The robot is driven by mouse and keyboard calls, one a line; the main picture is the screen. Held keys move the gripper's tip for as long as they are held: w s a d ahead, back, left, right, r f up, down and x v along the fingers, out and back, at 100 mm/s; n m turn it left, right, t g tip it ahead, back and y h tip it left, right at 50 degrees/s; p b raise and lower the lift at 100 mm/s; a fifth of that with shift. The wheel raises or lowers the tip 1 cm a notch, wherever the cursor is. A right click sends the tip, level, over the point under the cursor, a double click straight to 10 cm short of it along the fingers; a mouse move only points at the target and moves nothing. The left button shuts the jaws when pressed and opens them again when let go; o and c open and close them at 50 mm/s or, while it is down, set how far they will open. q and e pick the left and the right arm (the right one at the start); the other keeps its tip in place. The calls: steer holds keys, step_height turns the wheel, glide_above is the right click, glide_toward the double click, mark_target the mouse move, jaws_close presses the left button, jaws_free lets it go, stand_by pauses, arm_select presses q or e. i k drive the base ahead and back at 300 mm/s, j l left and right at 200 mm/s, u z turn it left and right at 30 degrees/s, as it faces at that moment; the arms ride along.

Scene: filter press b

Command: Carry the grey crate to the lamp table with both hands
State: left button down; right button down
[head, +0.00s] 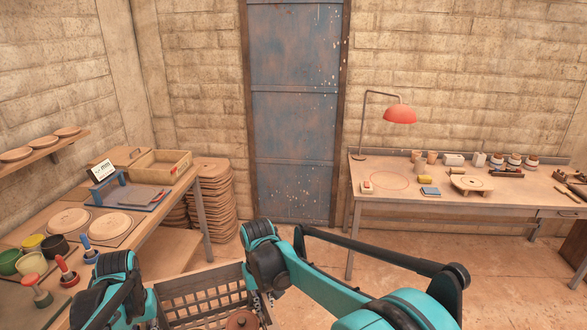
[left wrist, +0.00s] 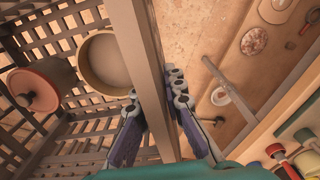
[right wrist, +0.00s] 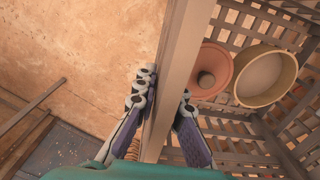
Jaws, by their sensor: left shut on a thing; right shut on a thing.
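The grey slatted crate (head: 203,296) is at the bottom of the head view, between my two arms. My left gripper (left wrist: 156,92) is shut on one crate wall (left wrist: 146,45), with a finger on each side of it. My right gripper (right wrist: 165,90) is shut on the opposite wall (right wrist: 184,55) in the same way. Inside the crate are a terracotta lidded pot (right wrist: 213,70) and a cream bowl (right wrist: 266,76). The lamp table (head: 440,200) stands at the right, with a red lamp (head: 400,114) at its back left. My arms hide part of the crate.
A workbench (head: 150,222) at the left holds round boards, small pots and a wooden tray (head: 160,163). Stacked boards (head: 212,200) stand behind it. Open floor (head: 315,240) lies before the blue door.

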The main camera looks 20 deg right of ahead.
mark_target(523, 190)
steer(key=z, duration=1.35)
steer(key=i+l+z, duration=0.15)
steer(key=z, duration=1.05)
steer(key=i, duration=4.6)
steer(key=i+l+u, duration=0.2)
steer(key=i, duration=0.35)
steer(key=i+l+u, duration=0.15)
steer(key=i+l, duration=0.15)
steer(key=i, duration=0.2)
steer(key=u, duration=1.25)
